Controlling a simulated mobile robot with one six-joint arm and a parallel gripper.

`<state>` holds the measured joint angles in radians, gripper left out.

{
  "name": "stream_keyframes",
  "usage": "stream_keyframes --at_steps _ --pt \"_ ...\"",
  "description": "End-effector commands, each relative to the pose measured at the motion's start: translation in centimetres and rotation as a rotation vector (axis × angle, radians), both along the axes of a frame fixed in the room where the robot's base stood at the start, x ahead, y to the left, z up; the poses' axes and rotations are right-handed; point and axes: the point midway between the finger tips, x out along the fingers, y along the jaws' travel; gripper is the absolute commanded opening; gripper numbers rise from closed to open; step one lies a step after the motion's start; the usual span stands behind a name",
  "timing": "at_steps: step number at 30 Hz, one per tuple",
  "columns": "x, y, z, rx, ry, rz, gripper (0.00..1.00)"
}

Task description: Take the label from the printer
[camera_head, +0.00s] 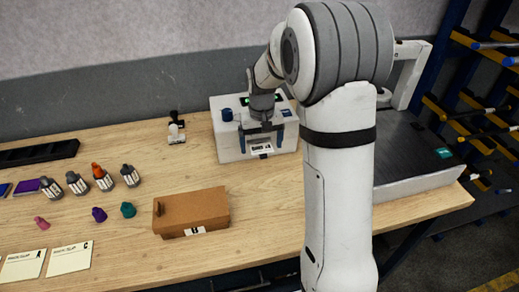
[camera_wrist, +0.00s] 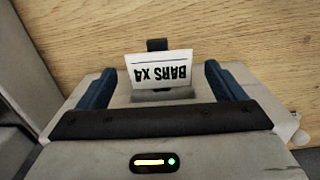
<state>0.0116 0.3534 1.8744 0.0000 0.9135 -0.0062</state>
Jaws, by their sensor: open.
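The label (camera_wrist: 160,72), a white slip with black print reading "BARS x4", sticks out of the front of the printer (camera_head: 229,146), a white box at the back of the bench. In the wrist view the print is upside down. The label also shows small in the head view (camera_head: 262,149). My gripper (camera_head: 260,143) is at the printer's front, pointing down. Its two blue fingers are open, one on each side of the label, with a visible gap on both sides in the wrist view (camera_wrist: 160,82). The label's lower edge meets a dark slot.
A brown box (camera_head: 190,208) marked B lies on the bench in front of the printer. Several small bottles (camera_head: 103,178) and coloured pieces (camera_head: 128,209) are at left, with two white cards (camera_head: 70,257). A grey-topped unit (camera_head: 410,150) stands at right.

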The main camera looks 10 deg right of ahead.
Motion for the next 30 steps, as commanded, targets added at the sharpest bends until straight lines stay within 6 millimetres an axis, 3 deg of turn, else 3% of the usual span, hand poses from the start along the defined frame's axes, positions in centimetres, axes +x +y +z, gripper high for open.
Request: stream_keyframes --at_steps 7,24,30 --pt "-0.01 -0.03 -0.01 0.000 0.000 0.000 0.88" --pt "0.00 -0.06 0.00 0.000 0.000 -0.001 0.42" --pt "0.00 -0.07 0.04 0.000 0.000 -0.001 0.41"
